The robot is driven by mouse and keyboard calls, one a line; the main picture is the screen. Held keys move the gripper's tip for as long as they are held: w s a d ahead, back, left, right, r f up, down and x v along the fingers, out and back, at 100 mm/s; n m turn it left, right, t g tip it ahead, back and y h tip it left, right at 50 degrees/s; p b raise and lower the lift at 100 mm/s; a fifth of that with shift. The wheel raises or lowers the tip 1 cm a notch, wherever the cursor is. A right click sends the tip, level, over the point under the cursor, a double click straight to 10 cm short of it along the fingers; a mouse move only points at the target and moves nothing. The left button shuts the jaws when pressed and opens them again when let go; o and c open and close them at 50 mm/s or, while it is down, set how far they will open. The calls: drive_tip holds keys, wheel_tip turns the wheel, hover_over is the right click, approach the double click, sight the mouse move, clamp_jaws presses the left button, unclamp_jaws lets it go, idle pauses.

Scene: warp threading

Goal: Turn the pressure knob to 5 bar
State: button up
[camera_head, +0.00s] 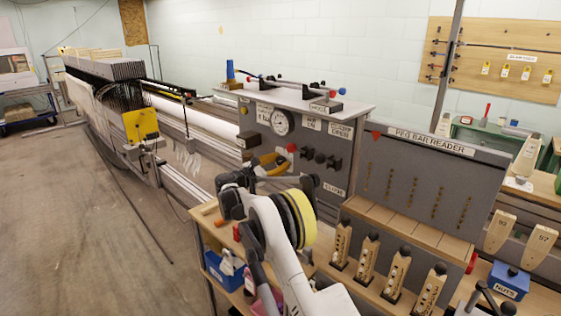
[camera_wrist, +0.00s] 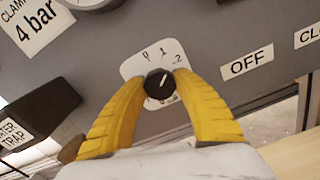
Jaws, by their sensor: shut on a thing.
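In the wrist view a small round black knob (camera_wrist: 158,84) with a white pointer line sits on a white scale plate (camera_wrist: 172,54) marked 0, 1 and 2. The lower scale is hidden. My gripper (camera_wrist: 159,86) has its two yellow fingers shut on the knob's left and right sides. The pointer tilts up and right, roughly between 1 and 2. In the head view my gripper (camera_head: 271,163) is at the grey panel (camera_head: 318,180), below a round white gauge (camera_head: 281,122); the held knob is hidden there. The gauge needle is too small to read.
A "4 bar" label (camera_wrist: 37,22) and an "OFF" label (camera_wrist: 247,64) flank the knob. A black block labelled water trap (camera_wrist: 40,115) juts out at lower left. In the head view, a red button (camera_head: 292,148) and black knobs (camera_head: 320,156) lie to the gripper's right.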

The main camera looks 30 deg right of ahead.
drive_tip(key=m+p, duration=0.1)
drive_tip(key=m, duration=0.4)
drive_tip(key=shift+m, duration=0.3)
drive_tip(key=m+p, duration=0.1)
drive_tip(key=m, duration=0.5)
drive_tip(key=shift+w+r, duration=0.1)
drive_tip(key=m, duration=0.5)
drive_tip(key=shift+m, duration=0.4)
drive_tip(key=m+p, duration=0.1)
drive_tip(key=m, duration=0.5)
drive_tip(key=shift+r, duration=0.15)
drive_tip(key=o, duration=1.2)
